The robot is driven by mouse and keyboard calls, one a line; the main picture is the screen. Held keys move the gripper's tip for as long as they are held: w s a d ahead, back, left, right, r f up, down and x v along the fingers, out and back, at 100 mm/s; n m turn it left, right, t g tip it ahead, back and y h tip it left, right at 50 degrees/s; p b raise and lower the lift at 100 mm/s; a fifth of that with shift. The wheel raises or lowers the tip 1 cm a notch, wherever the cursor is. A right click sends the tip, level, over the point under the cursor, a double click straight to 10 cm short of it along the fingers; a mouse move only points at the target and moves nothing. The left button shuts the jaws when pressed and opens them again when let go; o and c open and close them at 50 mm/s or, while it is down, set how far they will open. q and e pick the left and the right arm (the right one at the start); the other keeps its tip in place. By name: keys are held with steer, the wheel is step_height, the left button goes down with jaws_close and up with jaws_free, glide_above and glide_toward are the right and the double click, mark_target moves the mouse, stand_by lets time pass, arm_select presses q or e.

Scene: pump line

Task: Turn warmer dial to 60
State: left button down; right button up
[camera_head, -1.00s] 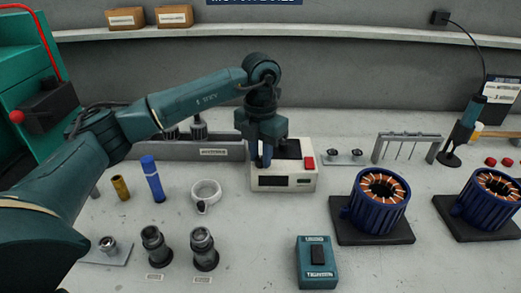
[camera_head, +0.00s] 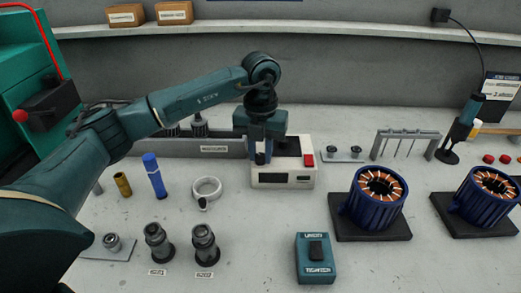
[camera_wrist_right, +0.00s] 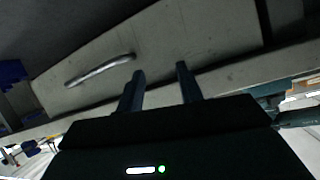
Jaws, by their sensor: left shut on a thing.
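The warmer (camera_head: 284,181) is a white box with a dark display on its front, a dark top plate and a red block at its right. My left gripper (camera_head: 262,157) points down onto the left part of the warmer's top. It is shut on the warmer's dial, which its fingers mostly hide. I cannot read the dial's setting or any digits on the display. My right gripper (camera_wrist_right: 160,88) shows only in the right wrist view, with its two fingers apart and nothing between them.
A blue marker-like cylinder (camera_head: 154,176) and a white ring (camera_head: 206,189) stand left of the warmer. A motor stator (camera_head: 376,197) on a black pad is at its right. A teal switch box (camera_head: 315,258) is in front. A grey rack (camera_head: 210,147) is behind.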

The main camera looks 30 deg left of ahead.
mark_target(261, 155)
arm_select(q)
steer(key=shift+r, duration=0.1)
steer(key=c, duration=1.2)
jaws_free()
step_height(261, 155, up, 13)
steer(key=shift+p, duration=0.35)
